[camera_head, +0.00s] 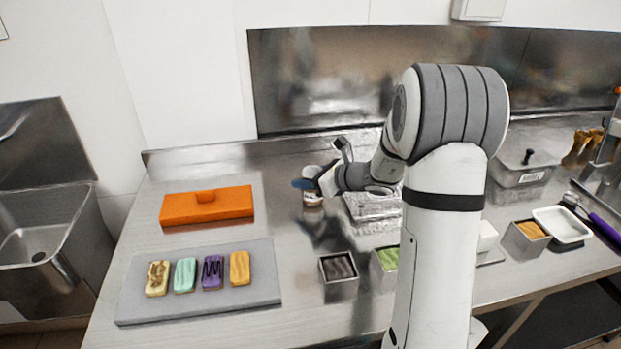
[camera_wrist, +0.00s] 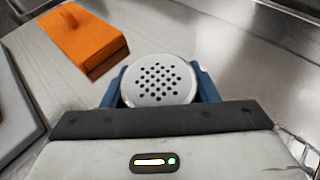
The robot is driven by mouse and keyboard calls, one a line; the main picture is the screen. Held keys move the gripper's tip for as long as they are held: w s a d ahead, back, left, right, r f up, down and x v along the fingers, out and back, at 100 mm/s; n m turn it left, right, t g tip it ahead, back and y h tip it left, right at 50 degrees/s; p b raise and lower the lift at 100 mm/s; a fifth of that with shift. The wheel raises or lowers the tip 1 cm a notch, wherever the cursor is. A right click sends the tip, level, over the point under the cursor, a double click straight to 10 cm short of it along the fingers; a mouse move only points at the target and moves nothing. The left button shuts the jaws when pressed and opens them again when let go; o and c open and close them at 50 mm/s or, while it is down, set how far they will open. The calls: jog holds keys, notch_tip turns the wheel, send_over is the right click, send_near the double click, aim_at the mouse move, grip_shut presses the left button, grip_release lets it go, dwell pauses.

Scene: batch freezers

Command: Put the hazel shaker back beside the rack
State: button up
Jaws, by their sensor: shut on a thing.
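The shaker has a round pale lid with dark holes and sits between the blue fingers of my gripper in the wrist view (camera_wrist: 158,82). In the head view the shaker (camera_head: 312,200) shows as a small pale and brown piece at the fingers. My gripper (camera_head: 306,186) is shut on it, over the steel counter right of the orange lidded box. I cannot tell whether the shaker's base touches the counter. The wire rack (camera_head: 372,208) lies just right of my gripper, partly hidden by my arm. Its edge also shows at the lower right of the wrist view (camera_wrist: 298,146).
The orange box (camera_head: 207,206) stands to the left, behind a grey board (camera_head: 265,290) with several coloured bars. Metal tubs with dark (camera_head: 338,287) and green (camera_head: 388,258) contents stand in front of the rack. Bare counter lies between orange box and rack.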

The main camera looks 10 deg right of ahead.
jog(key=shift+f, duration=0.2)
jog(key=o, duration=1)
jog(key=shift+r, duration=0.1)
